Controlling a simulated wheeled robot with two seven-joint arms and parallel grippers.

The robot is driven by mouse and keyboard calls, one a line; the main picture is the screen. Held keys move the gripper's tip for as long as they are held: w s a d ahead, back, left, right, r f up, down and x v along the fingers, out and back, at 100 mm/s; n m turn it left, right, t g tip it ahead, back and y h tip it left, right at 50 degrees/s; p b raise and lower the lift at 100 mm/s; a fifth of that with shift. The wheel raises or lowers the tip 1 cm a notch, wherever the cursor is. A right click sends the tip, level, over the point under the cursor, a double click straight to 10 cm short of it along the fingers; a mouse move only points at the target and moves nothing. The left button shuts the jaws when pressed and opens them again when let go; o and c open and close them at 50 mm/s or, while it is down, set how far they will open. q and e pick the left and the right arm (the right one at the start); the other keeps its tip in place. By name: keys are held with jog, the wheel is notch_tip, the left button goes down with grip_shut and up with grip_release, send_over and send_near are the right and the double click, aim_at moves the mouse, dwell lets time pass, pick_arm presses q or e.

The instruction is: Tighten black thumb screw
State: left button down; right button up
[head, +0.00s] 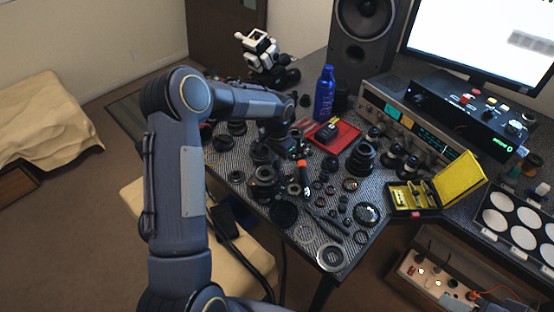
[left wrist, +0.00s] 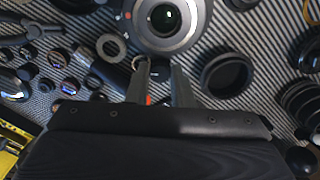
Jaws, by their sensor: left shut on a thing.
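My left gripper (left wrist: 161,66) reaches over the mat in the left wrist view, its two dark fingers pointing at a lens (left wrist: 167,20) with a dark body and grey rim. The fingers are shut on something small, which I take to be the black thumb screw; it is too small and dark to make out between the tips. A small orange-red bit shows beside the left finger. In the head view the left gripper (head: 297,149) is over the middle of the table, partly hidden by its own arm. My right gripper is not in view.
The patterned table mat (head: 305,236) is crowded with lens parts, rings and tools. A red tray (head: 347,134), a blue bottle (head: 324,94) and an open yellow-lined case (head: 456,180) stand around. A screwdriver with an orange tip (head: 303,178) lies near the gripper.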

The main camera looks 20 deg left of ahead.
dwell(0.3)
pick_arm(q)
jog(key=c, duration=1.3)
grip_release()
jog(key=shift+o, duration=0.2)
jog(key=shift+r+b, duration=0.35)
jog(key=shift+r, duration=3.6)
jog(key=s+r+n+t+h, duration=0.1)
jog(key=s+r+n+t, duration=0.1)
jog(key=s+r, duration=1.05)
jog(key=s+d+f+n+t+h, duration=0.1)
jog(key=s+d, duration=0.2)
jog(key=s, duration=0.6)
jog(key=s+d+f+n+t+h, duration=0.1)
jog(key=s+d+n+t, duration=0.1)
jog(key=s, duration=0.8)
jog(key=shift+s+d+f+n+t+h, duration=0.2)
jog(key=shift+d+f+n+t+h, duration=0.15)
jog(key=shift+d, duration=0.25)
